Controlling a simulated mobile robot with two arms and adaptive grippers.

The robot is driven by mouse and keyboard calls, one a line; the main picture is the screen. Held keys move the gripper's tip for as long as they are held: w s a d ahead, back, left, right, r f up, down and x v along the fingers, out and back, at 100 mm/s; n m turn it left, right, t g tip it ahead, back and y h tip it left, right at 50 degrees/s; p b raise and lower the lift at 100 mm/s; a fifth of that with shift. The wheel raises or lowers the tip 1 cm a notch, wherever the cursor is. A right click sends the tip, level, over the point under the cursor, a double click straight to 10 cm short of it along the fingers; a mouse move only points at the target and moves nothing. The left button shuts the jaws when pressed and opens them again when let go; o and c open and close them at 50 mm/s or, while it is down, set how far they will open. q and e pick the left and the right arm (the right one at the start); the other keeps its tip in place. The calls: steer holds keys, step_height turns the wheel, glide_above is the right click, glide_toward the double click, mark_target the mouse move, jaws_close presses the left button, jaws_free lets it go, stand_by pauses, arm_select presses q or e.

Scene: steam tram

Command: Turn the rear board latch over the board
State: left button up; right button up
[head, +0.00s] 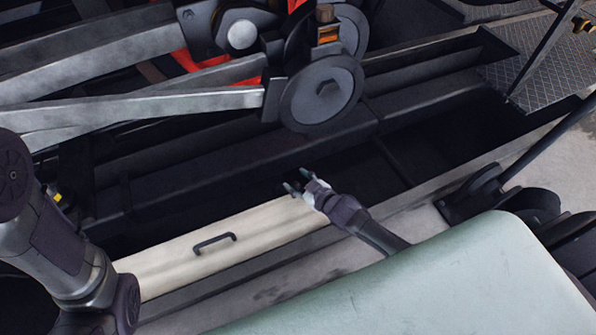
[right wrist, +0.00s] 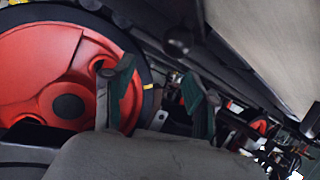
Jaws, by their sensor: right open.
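A long cream board (head: 228,243) with a dark handle (head: 214,243) lies along the side of the tram in the head view. My right gripper (head: 297,187) is at the board's right end, its fingertips near the board's upper corner. In the right wrist view the gripper (right wrist: 157,92) is open, its two green-tipped fingers apart with nothing held between them. A pale panel (right wrist: 265,45), apparently the board, fills the upper right there. A small dark knob (right wrist: 178,42) shows near its edge; I cannot tell whether it is the rear latch. My left gripper is out of view.
Grey rods and a round crank disc (head: 321,91) hang above the board. A red wheel (right wrist: 62,75) fills the left of the right wrist view. A dark open trough (head: 400,160) lies right of the board. A pale green surface (head: 430,285) is in front.

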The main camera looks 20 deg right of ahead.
mark_target(298, 187)
step_height(298, 187, up, 6)
steer(key=shift+r, duration=0.2)
